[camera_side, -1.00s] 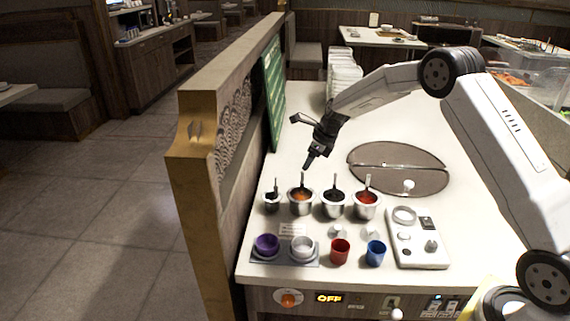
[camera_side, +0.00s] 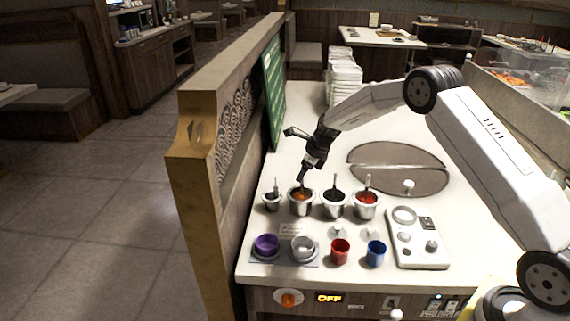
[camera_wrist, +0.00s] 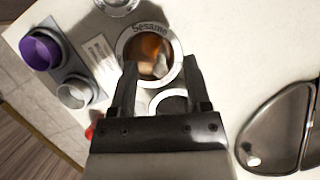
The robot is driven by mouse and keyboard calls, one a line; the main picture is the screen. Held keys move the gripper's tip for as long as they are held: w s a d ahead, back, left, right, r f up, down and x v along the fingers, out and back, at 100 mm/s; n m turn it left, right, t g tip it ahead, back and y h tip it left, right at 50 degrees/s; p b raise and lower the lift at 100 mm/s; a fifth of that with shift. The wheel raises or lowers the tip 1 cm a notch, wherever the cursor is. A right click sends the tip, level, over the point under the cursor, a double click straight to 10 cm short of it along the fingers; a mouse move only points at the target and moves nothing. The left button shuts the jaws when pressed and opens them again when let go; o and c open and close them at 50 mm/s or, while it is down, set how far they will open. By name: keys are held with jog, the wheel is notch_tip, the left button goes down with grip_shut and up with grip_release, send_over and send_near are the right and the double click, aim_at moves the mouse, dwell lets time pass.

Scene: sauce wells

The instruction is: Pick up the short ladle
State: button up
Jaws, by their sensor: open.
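Several metal sauce pots stand in a row on the white counter, with ladle handles rising from them. My gripper (camera_side: 301,183) points down, open, just above the second pot from the left (camera_side: 300,209), which holds orange-brown sauce. In the wrist view my gripper (camera_wrist: 160,70) has its fingers apart over this pot, whose rim (camera_wrist: 126,38) reads "Sesame". A pale ladle part (camera_wrist: 160,66) shows between the fingers; I see no grip on it. Other ladles stand in the small left pot (camera_side: 272,207), the dark-sauce pot (camera_side: 334,212) and the red-sauce pot (camera_side: 366,212). I cannot tell which ladle is short.
In front stand a purple cup (camera_side: 266,245), a grey-white cup (camera_side: 302,249), a red cup (camera_side: 340,252) and a blue cup (camera_side: 376,254). A white caddy (camera_side: 418,255) is at right. A partition (camera_side: 215,150) borders the left.

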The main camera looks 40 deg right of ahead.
aim_at(302, 191)
jog(key=shift+x, duration=1.4)
grip_shut()
